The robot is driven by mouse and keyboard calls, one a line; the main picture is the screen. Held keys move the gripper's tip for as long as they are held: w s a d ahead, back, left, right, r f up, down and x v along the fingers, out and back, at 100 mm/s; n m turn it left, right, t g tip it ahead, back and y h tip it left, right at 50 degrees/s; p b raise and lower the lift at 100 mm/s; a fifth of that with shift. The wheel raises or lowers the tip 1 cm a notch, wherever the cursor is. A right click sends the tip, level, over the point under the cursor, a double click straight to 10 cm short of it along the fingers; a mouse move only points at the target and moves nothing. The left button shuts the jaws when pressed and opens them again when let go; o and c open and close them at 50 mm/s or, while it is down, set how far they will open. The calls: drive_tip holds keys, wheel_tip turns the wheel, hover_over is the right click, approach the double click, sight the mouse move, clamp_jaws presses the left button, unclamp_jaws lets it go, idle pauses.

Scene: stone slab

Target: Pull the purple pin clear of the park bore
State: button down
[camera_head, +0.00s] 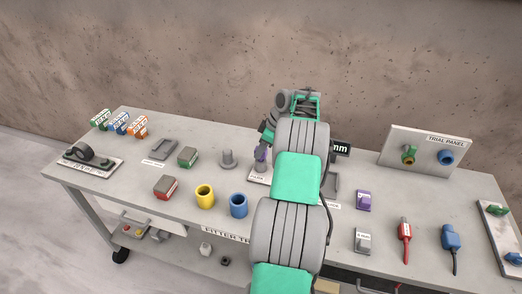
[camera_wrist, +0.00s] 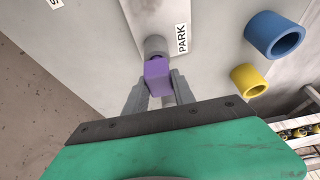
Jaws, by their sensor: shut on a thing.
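The purple pin (camera_wrist: 157,76) is between the two grey fingers of my gripper (camera_wrist: 160,88) in the wrist view. Its purple head also shows in the head view (camera_head: 261,154), near the middle of the bench. A grey round part (camera_wrist: 155,46) sits right beyond the purple head, beside the PARK label (camera_wrist: 182,38). I cannot tell whether it is the pin's shank or the collar of the park bore. The bore opening is hidden. In the head view my arm covers much of the gripper.
On the bench (camera_head: 340,225), a yellow cup (camera_head: 205,196) and a blue cup (camera_head: 239,205) stand in front of the park spot. Another purple block (camera_head: 363,200) lies to the right. The trial panel (camera_head: 425,150) stands at the back right.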

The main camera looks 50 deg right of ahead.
drive_tip(key=shift+r+p, duration=1.35)
drive_tip(key=shift+r, duration=0.6)
wheel_tip(320, 180, up, 2)
drive_tip(key=shift+r+p, duration=0.15)
drive_tip(key=shift+p, duration=0.85)
drive_tip(key=shift+r, duration=1.85)
